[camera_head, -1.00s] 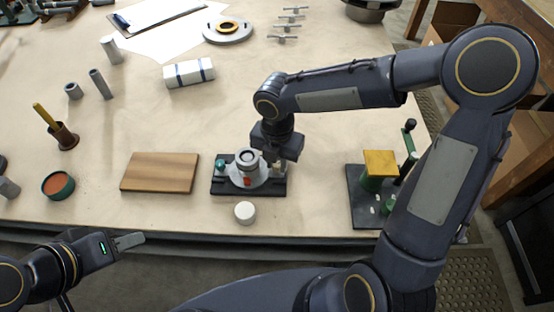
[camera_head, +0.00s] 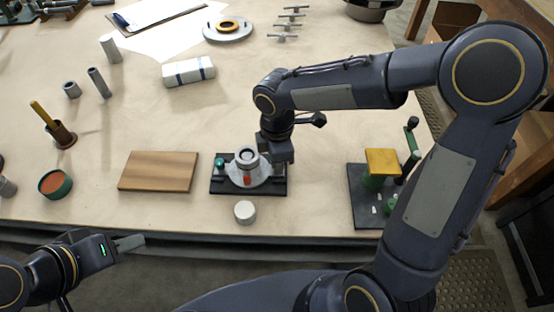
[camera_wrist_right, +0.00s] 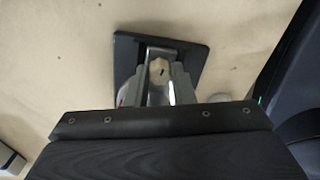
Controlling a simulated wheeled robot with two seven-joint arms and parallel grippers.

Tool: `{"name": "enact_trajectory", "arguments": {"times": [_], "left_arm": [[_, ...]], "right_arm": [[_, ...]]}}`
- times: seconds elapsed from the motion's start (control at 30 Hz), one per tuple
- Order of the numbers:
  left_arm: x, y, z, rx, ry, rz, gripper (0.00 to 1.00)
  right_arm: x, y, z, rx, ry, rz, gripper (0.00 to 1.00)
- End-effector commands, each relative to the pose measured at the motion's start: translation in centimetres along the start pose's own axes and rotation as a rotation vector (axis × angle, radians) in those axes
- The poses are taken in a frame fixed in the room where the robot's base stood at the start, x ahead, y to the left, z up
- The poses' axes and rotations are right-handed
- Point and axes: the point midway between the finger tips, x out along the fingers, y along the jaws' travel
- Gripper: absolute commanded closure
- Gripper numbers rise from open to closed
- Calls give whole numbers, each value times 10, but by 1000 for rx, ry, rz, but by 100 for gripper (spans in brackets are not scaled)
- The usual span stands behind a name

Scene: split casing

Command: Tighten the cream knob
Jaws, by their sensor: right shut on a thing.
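The cream knob (camera_wrist_right: 158,70) shows in the right wrist view between the two grey fingers of my right gripper (camera_wrist_right: 163,84), which is shut on it. In the head view my right gripper (camera_head: 279,166) points down at the right end of a dark base plate (camera_head: 220,186) and hides the knob. The plate carries a pale round casing (camera_head: 246,158) with a red part (camera_head: 247,180) at its front and a teal knob (camera_head: 219,162) on its left. My left gripper (camera_head: 129,242) is off the table's front edge, empty; its finger gap is not clear.
A white round piece (camera_head: 245,211) lies just in front of the plate. A wooden board (camera_head: 159,171) lies to the left. A green and yellow device (camera_head: 381,164) stands to the right, near my right arm.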

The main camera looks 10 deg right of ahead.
Motion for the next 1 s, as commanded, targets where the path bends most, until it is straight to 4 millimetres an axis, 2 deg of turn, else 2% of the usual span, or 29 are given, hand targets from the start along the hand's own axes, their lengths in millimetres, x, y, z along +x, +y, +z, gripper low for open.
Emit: {"name": "enact_trajectory", "arguments": {"times": [1.0], "left_arm": [[14, -6, 7, 0, 0, 0, 64]], "right_arm": [[0, 0, 1, 939, 0, 2, 100]]}}
